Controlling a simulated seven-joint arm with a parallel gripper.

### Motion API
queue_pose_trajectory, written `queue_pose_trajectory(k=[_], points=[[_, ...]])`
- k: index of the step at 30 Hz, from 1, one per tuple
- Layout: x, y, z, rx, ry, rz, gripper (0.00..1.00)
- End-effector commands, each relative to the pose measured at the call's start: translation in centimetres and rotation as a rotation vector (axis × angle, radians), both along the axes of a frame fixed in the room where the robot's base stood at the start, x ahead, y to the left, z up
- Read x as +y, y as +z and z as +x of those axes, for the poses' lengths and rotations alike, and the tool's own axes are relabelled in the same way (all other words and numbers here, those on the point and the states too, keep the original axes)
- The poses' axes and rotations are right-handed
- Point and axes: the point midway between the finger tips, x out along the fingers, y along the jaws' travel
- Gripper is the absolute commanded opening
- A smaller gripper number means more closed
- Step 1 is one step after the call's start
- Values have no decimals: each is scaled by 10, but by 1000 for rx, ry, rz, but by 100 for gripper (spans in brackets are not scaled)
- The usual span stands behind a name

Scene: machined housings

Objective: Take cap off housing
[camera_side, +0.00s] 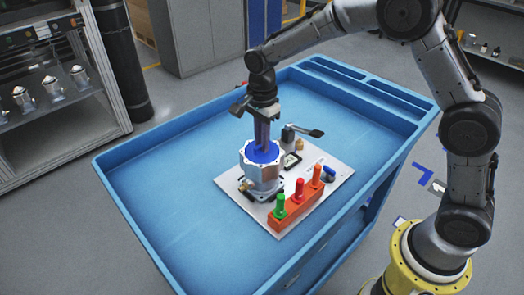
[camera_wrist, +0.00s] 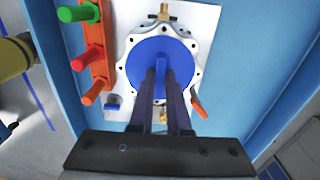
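The housing (camera_side: 262,178) is a pale metal cylinder with a scalloped, bolted flange, standing upright on a light plate. Its blue round cap (camera_side: 250,154) lies on top, inside the flange ring. In the wrist view the cap (camera_wrist: 140,62) shows as a blue disc with a raised blue grip bar (camera_wrist: 160,68) across its middle. My gripper (camera_side: 262,146) points straight down over the cap, fingertips at its centre. In the wrist view the fingers of my gripper (camera_wrist: 161,78) lie on either side of the bar. Whether they press on it I cannot tell.
An orange rack (camera_side: 297,208) with green, red and orange pegs stands in front right of the housing. A clamp with a black handle (camera_side: 303,131) is behind it. The plate (camera_side: 325,165) lies in a blue tray-topped cart (camera_side: 150,190), clear at left.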

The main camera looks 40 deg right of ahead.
Motion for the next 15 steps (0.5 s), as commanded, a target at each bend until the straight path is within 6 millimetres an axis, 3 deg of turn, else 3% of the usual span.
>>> queue_pose_trajectory(k=[15], points=[[0, 1, 0, -1, 0, 0, 0]])
